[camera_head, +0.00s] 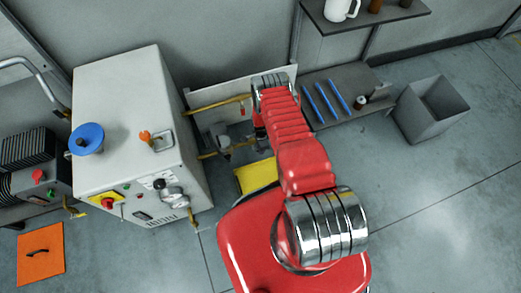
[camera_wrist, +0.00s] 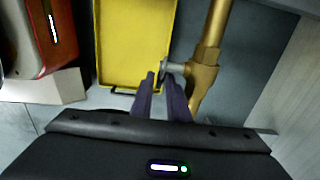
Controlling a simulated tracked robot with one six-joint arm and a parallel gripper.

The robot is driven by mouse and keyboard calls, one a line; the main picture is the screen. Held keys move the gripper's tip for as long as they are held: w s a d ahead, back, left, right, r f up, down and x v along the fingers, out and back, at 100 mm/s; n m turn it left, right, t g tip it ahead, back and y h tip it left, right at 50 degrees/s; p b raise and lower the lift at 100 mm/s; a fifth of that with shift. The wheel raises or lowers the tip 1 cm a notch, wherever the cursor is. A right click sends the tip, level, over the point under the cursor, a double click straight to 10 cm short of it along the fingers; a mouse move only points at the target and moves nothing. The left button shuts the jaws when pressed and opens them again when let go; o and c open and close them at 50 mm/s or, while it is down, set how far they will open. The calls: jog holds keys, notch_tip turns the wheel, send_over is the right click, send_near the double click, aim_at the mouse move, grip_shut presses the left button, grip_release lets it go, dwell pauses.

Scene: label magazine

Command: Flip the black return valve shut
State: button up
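In the wrist view a brass pipe (camera_wrist: 222,30) runs down the right of centre, with a brass valve body (camera_wrist: 204,72) and a short grey stem (camera_wrist: 175,67) pointing left. I cannot make out the black return valve's handle as a separate shape; my fingers may cover it. My gripper (camera_wrist: 162,82) has its two dark fingers close together with a narrow gap, tips right at the grey stem. I cannot tell whether they touch it or hold anything. In the head view my red arm hides the gripper and the valve.
A yellow tray (camera_head: 256,176) lies by the pipes; it also fills the wrist view's upper middle (camera_wrist: 135,40). A grey cabinet (camera_head: 122,110) with a blue handwheel (camera_head: 87,139) stands left. A shelf (camera_head: 338,113) with blue sticks and a grey bin (camera_head: 420,125) are right. Open floor lies at right.

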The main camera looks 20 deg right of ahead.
jog(key=shift+f, duration=0.7)
jog(key=shift+c, duration=0.5)
grip_shut()
jog(key=shift+a, duration=0.1)
dwell(0.7)
